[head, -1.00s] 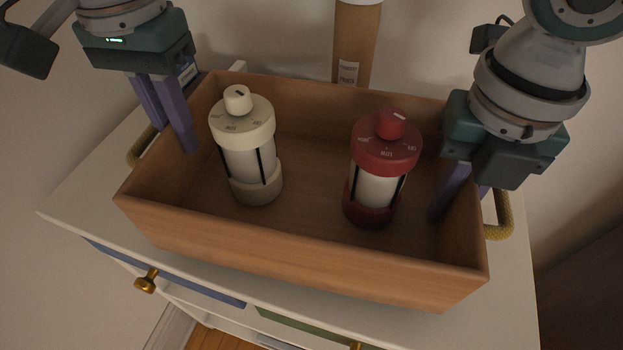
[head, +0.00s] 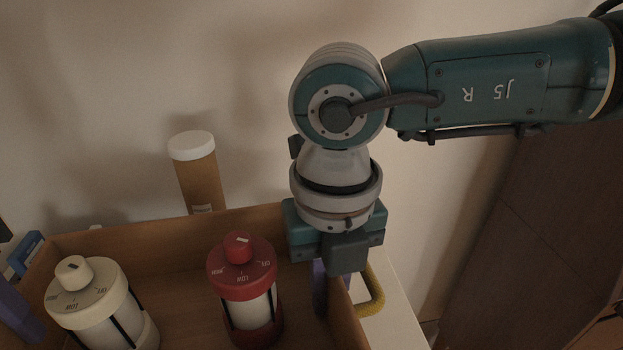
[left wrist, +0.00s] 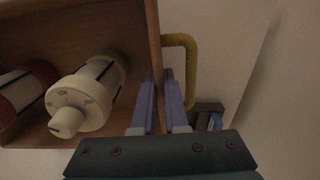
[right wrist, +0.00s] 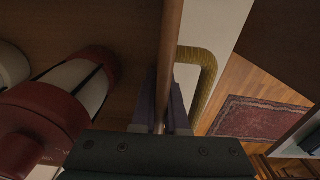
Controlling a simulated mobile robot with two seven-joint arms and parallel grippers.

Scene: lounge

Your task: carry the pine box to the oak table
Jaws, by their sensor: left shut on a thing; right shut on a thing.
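The pine box (head: 140,228) is an open wooden box with a yellow rope handle at each end. Inside stand a cream lantern (head: 88,290) and a red lantern (head: 243,280), both upright. My right gripper (head: 325,300) is shut on the right end wall, one finger inside and one outside, as the right wrist view (right wrist: 162,105) shows. My left gripper (head: 15,310) is partly cut off at the head view's left edge; the left wrist view (left wrist: 162,90) shows its fingers astride the other end wall. I cannot tell whether the box touches the cabinet. No oak table is identifiable.
A white cabinet top (head: 398,315) shows beside the box. A brown cylinder with a white cap (head: 195,170) stands behind it, near the wall. A small blue item (head: 25,252) is at the left. The right wrist view shows wooden floor (right wrist: 245,80) and a red rug (right wrist: 262,118).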

